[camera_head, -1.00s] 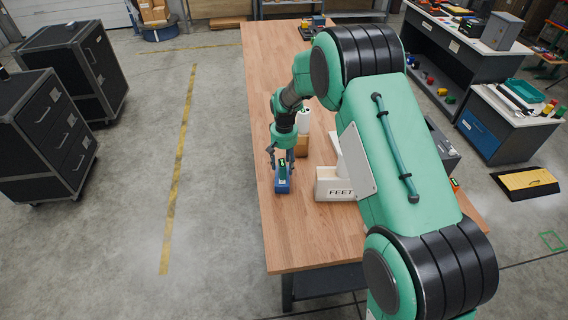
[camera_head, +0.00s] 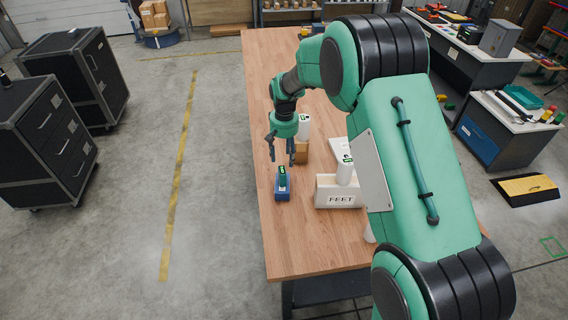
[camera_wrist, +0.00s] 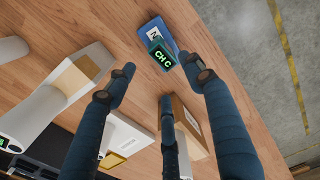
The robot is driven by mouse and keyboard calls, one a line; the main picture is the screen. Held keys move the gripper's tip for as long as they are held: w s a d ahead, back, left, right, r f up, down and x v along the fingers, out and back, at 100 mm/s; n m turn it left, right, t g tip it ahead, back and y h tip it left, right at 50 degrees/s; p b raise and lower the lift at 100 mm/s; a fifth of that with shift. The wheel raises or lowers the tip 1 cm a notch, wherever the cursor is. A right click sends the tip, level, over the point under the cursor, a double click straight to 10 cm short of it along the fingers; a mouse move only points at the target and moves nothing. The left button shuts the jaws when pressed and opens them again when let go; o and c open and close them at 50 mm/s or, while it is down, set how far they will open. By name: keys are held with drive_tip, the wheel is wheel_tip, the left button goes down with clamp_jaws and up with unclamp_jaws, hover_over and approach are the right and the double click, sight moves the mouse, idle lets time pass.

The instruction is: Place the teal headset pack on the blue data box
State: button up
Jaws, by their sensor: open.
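The teal headset pack (camera_head: 283,174) stands on the blue data box (camera_head: 282,194), near the left edge of the wooden table. In the wrist view the pack (camera_wrist: 161,58) shows a green-lit label reading "CH C", and the blue box (camera_wrist: 155,28) shows beneath and beyond it. My gripper (camera_head: 281,162) is open and empty, above and behind the pack in the head view. In the wrist view its dark fingers (camera_wrist: 165,85) are spread, apart from the pack.
A white bin marked FEET (camera_head: 340,200) with a white bottle stands to the right. A brown box (camera_head: 301,152) and another white bottle (camera_head: 304,127) stand behind my gripper. The wooden table (camera_head: 300,240) is clear toward its front left.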

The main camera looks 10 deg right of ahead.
drive_tip(key=shift+r, duration=1.9)
drive_tip(key=s+d+r+t, duration=0.1)
drive_tip(key=s+d+r, duration=0.2)
drive_tip(key=s+r, duration=0.75)
drive_tip(key=s+d+r+t, duration=0.2)
drive_tip(key=s+r, duration=0.7)
drive_tip(key=r, duration=0.3)
drive_tip(key=s+d+r+t, duration=0.1)
drive_tip(key=s, duration=1.2)
drive_tip(key=s+d+r+t, duration=0.1)
drive_tip(key=s+d+r, duration=0.1)
drive_tip(key=s, duration=1)
drive_tip(key=shift+s+d+r+t, duration=0.2)
drive_tip(key=shift+s+t, duration=0.1)
drive_tip(key=shift+s, duration=0.1)
